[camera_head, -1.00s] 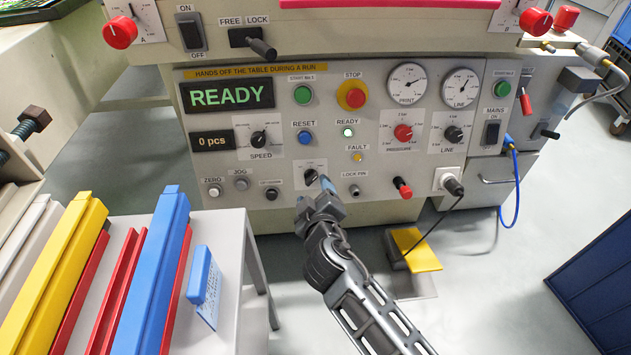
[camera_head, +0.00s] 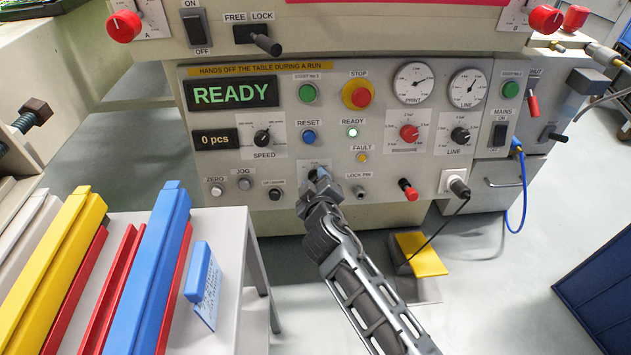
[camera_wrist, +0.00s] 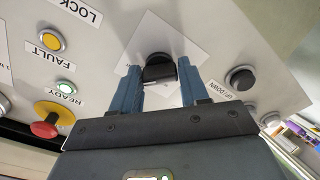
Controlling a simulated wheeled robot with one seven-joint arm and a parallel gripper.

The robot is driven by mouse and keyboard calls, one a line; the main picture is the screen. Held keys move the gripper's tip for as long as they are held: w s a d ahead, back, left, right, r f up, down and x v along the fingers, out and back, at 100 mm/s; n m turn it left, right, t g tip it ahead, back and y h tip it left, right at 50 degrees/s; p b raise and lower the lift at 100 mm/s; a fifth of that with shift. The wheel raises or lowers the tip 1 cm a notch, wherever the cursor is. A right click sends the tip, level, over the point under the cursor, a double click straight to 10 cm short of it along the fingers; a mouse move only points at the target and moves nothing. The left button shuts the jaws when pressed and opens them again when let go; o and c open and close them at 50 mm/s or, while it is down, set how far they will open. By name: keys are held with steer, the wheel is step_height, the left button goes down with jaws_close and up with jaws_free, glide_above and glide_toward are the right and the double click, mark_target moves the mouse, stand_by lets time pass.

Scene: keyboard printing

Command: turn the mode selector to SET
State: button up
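The mode selector, a black knob (camera_wrist: 158,70) on a white plate, shows in the wrist view between the two blue fingers of my gripper (camera_wrist: 158,78). One finger stands on each side of the knob, apart from each other. I see no clear grip on it, and contact is hard to tell. In the head view my gripper (camera_head: 318,184) is at the panel's lower middle and hides the knob. Only the upper part of the selector's white plate (camera_head: 312,165) shows there. The knob's pointer and the mode labels cannot be read.
The READY display (camera_head: 235,95) is lit green. Close by are the up/down button (camera_head: 275,194), the lock pin (camera_head: 360,192), the fault lamp (camera_head: 362,158) and a red-tipped lever (camera_head: 408,190). A table with coloured bars (camera_head: 235,235) stands at left. A yellow pedal (camera_head: 422,254) lies on the floor.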

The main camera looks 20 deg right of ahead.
steer(key=c, duration=0.6)
steer(key=shift+n, duration=0.3)
steer(key=n+p, duration=0.3)
steer(key=shift+r+n, duration=0.1)
steer(key=shift+n, duration=0.2)
steer(key=n+p, duration=0.3)
steer(key=n, duration=0.2)
steer(key=n+p, duration=0.2)
steer(key=n, duration=0.3)
steer(key=shift+p, duration=0.35)
steer(key=shift+f+n+g+p, duration=0.15)
steer(key=shift+n+p, duration=0.3)
steer(key=shift+n, duration=0.5)
steer(key=shift+f+n+g+p, duration=0.15)
steer(key=shift+n+p, duration=0.3)
steer(key=shift+n, duration=0.5)
steer(key=shift+r, duration=0.1)
